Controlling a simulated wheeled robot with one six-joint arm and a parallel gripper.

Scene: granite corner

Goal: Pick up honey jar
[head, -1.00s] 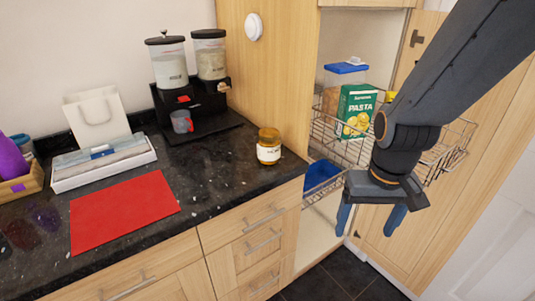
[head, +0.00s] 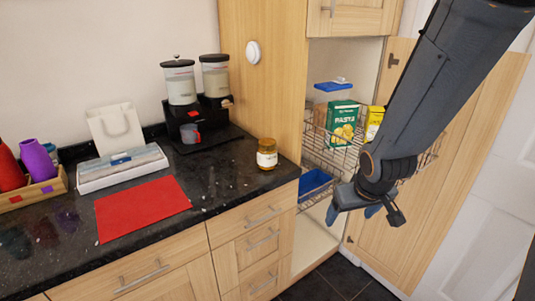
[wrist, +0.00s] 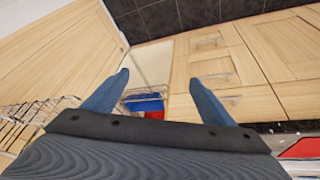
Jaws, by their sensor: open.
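The honey jar (head: 267,154) stands upright on the black granite counter (head: 225,185), near its right end beside the tall wooden cabinet. It is amber with a white label and a yellowish lid. My gripper (head: 352,215) hangs in front of the open cabinet, to the right of the jar and lower than the counter top, pointing down. In the wrist view its two blue fingers (wrist: 158,82) are spread apart with nothing between them. The jar cannot be made out in the wrist view.
Wire baskets (head: 335,158) in the open cabinet hold a green pasta box (head: 342,124). A drink dispenser (head: 196,100) stands behind the jar to the left. A red mat (head: 142,207) lies on the counter. The granite around the jar is clear.

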